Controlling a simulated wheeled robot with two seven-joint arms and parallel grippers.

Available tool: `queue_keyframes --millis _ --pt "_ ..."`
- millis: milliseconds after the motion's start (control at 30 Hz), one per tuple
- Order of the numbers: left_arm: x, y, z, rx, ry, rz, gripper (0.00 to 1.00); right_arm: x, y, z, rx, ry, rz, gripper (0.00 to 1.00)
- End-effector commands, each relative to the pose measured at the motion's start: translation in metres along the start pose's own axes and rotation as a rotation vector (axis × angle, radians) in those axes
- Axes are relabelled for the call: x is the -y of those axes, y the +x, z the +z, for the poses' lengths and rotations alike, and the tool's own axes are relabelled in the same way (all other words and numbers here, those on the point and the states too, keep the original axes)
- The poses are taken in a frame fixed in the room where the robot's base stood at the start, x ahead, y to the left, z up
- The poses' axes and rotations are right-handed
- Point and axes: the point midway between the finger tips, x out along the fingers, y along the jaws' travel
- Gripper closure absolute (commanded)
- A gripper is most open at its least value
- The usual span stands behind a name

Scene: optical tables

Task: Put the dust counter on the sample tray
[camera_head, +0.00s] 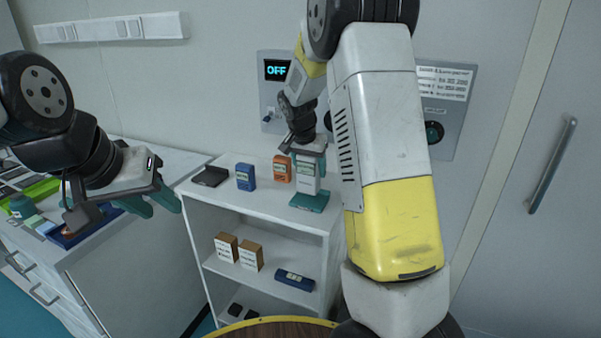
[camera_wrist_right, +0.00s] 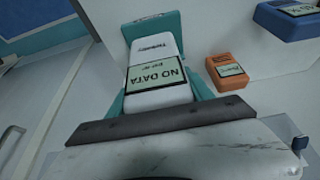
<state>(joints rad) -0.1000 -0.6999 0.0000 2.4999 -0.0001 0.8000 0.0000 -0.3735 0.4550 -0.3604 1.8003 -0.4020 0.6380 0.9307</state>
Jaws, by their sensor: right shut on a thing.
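A white handheld device (camera_head: 306,178) with a green-tinted screen stands upright in a teal base (camera_head: 310,202) on the shelf unit's top. In the right wrist view the white device (camera_wrist_right: 158,75) reads "NO DATA"; its small name is not legible, so I cannot confirm it is the dust counter. My right gripper (camera_head: 311,165) is shut on this device from above, teal fingers on both sides. My left gripper (camera_head: 153,203) is open and empty above the left counter's edge. A blue tray (camera_head: 66,241) on that counter, partly hidden by my left gripper, may be the sample tray.
A blue device (camera_head: 245,177), an orange device (camera_head: 282,169) and a flat black item (camera_head: 210,176) share the shelf top. Small boxes (camera_head: 238,252) and a dark blue item (camera_head: 295,280) are below. A lime green tray (camera_head: 38,190) lies on the left counter (camera_head: 95,262). A wall panel (camera_head: 445,110) stands behind.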

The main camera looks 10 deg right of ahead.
Motion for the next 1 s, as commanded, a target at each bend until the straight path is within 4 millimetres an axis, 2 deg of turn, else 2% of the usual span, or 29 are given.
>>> queue_keyframes --millis 133,367,733,767,867,1000 --pt "0.000 0.000 0.000 0.000 0.000 0.000 0.64 0.000 0.005 -0.010 -0.001 0.003 -0.001 1.00" --pt "0.000 0.000 0.000 0.000 0.000 0.000 0.64 0.000 0.035 0.004 0.000 0.000 0.000 1.00" --pt "0.000 0.000 0.000 0.000 0.000 0.000 0.64 0.000 0.039 0.006 -0.001 0.001 -0.001 1.00" --pt "0.000 0.000 0.000 0.000 0.000 0.000 0.64 0.000 0.040 0.007 0.000 0.000 0.000 0.38" --pt "0.000 0.000 0.000 0.000 0.000 0.000 0.64 0.000 0.040 0.007 0.000 0.000 0.000 0.19" --pt "0.000 0.000 0.000 0.000 0.000 0.000 0.64 0.000 0.039 0.007 0.000 0.001 0.000 0.18"
